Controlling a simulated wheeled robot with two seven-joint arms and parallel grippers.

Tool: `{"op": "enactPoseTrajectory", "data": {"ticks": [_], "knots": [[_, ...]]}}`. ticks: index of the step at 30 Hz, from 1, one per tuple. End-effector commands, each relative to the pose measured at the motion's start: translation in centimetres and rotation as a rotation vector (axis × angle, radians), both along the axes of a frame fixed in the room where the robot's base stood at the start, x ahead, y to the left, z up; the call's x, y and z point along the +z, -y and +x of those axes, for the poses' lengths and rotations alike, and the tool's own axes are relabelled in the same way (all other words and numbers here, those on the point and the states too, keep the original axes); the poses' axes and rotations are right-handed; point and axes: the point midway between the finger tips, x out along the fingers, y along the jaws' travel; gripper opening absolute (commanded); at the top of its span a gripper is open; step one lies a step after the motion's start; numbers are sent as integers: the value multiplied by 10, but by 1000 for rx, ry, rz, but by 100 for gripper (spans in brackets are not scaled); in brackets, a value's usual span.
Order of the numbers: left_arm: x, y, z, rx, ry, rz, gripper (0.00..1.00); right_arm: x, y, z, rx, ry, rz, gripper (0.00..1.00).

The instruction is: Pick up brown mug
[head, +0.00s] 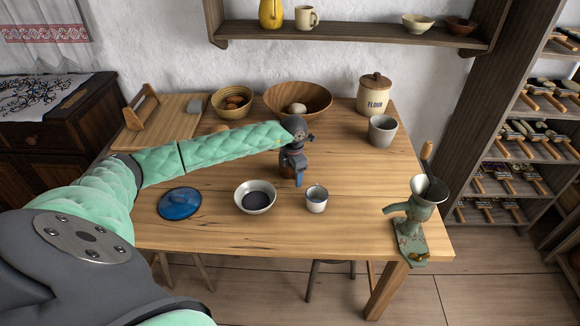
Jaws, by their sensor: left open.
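My left arm reaches in from the left across the wooden table. Its gripper (297,180) is open and points down over the middle of the table. A brown mug (285,171) stands on the table right at the gripper, mostly hidden behind it. I cannot tell whether the fingers touch the mug or stand around it. My right gripper is not in view.
Near the gripper are a grey-white bowl (255,197), a small pale cup (316,199) and a blue lid (180,204). Behind stand a wooden bowl (297,98), a flour jar (374,95) and a grey cup (382,130). A green grinder (412,225) is at the right edge.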

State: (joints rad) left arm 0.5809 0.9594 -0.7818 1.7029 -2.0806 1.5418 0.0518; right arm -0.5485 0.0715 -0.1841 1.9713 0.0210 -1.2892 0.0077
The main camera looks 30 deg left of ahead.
Motion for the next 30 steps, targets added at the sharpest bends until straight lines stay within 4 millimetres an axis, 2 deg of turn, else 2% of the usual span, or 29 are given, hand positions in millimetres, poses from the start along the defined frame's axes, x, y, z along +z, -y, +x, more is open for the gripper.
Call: {"op": "enactPoseTrajectory", "data": {"ticks": [3, 12, 30], "knots": [[0, 0, 0, 0, 0, 0, 60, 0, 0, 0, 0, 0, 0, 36], [0, 0, 0, 0, -1, 0, 2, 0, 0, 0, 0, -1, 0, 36], [2, 0, 0, 0, -2, 1, 2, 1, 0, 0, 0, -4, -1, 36]]}}
